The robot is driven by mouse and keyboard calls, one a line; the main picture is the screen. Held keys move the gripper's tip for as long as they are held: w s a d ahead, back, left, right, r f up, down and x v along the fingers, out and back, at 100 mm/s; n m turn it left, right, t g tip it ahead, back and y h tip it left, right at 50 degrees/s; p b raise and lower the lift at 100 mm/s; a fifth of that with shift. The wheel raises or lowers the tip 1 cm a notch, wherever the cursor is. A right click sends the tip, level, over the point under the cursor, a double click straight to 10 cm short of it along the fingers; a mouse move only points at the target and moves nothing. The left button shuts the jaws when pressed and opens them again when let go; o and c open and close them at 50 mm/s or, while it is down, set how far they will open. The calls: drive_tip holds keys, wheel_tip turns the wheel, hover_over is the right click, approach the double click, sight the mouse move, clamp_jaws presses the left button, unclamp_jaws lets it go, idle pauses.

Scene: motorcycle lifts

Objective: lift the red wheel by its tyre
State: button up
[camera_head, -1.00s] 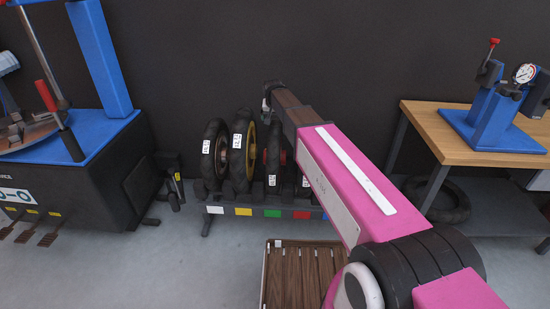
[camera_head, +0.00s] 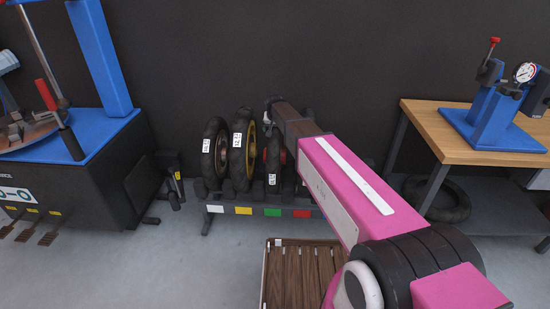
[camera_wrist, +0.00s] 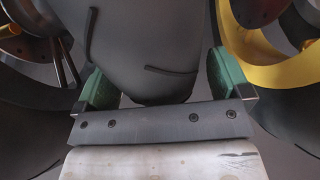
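The red wheel (camera_head: 282,157) stands upright in a floor rack, right of the yellow-rimmed wheel. Its red hub shows in the head view, and my arm hides part of its right side. My gripper (camera_head: 270,104) is at the top of this wheel, pointing down. In the wrist view, the green fingers of my gripper (camera_wrist: 163,85) stand on either side of a dark tyre (camera_wrist: 150,45), which seems to be the red wheel's. Narrow gaps seem to show between the fingers and the tyre, so the gripper looks open around it.
The yellow-rimmed wheel (camera_head: 242,160) stands close on the left, with a pale-rimmed wheel (camera_head: 213,155) beyond it. The rack (camera_head: 225,210) has coloured tags. A slatted wooden platform (camera_head: 300,275) lies in front. A wooden bench (camera_head: 455,140) stands right, a blue-topped machine (camera_head: 75,150) left.

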drive_tip(key=shift+r, duration=0.1)
drive_tip(key=c, duration=1.6)
drive_tip(key=shift+r, duration=0.1)
drive_tip(key=shift+r, duration=4.9)
drive_tip(key=shift+r, duration=6.5)
